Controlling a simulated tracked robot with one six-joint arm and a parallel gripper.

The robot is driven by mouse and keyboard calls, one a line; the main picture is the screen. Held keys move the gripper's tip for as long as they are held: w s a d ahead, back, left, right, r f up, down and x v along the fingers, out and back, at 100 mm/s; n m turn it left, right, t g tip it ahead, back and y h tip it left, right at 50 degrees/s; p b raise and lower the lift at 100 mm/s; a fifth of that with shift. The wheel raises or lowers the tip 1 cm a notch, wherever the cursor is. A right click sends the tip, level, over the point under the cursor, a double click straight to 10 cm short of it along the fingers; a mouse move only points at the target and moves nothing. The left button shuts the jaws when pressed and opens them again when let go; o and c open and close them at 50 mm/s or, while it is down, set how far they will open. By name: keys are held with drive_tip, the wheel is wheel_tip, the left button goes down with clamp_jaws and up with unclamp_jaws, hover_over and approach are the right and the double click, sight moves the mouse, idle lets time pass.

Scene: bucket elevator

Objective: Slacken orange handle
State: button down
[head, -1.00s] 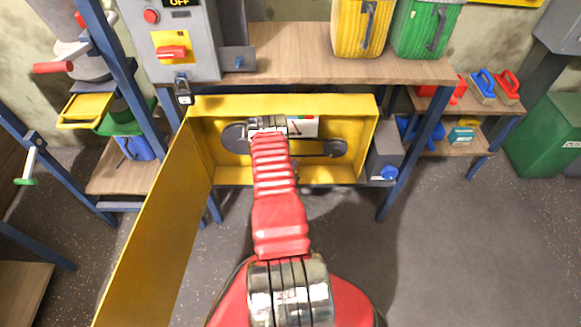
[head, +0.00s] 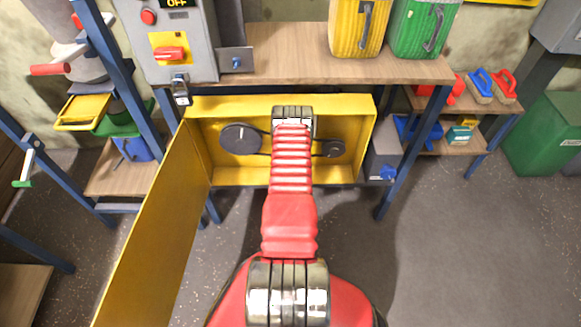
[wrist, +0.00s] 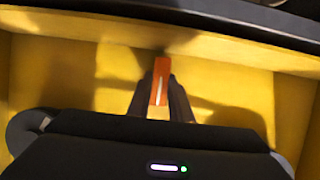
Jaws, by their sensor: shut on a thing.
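The orange handle (wrist: 161,72) shows in the wrist view, standing up between the two dark fingers of my gripper (wrist: 161,95). The fingers are shut on it, and its upper end sticks out beyond them. In the head view my red arm reaches into the open yellow belt box (head: 230,103) and hides the handle and the fingertips. A large dark pulley (head: 240,139) sits left of my arm and a smaller pulley (head: 334,149) sits right of it. The belt between them is mostly hidden behind my arm.
A grey switch box (head: 178,45) reading OFF, with a padlock (head: 181,88), stands above left. A wooden shelf (head: 285,50) with yellow and green containers is above. Open floor lies to the right.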

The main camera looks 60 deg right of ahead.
drive_tip(key=shift+a+f, duration=0.3)
drive_tip(key=shift+a, duration=0.05)
drive_tip(key=c, duration=2)
unclamp_jaws()
drive_tip(key=o, duration=0.4)
drive_tip(key=shift+d+r, duration=0.15)
drive_tip(key=shift+d, duration=0.05)
drive_tip(key=shift+r, duration=0.1)
drive_tip(key=v, duration=1.3)
drive_tip(key=shift+s+a+r, duration=0.1)
drive_tip(key=shift+a+r, duration=0.05)
drive_tip(key=shift+a, duration=0.1)
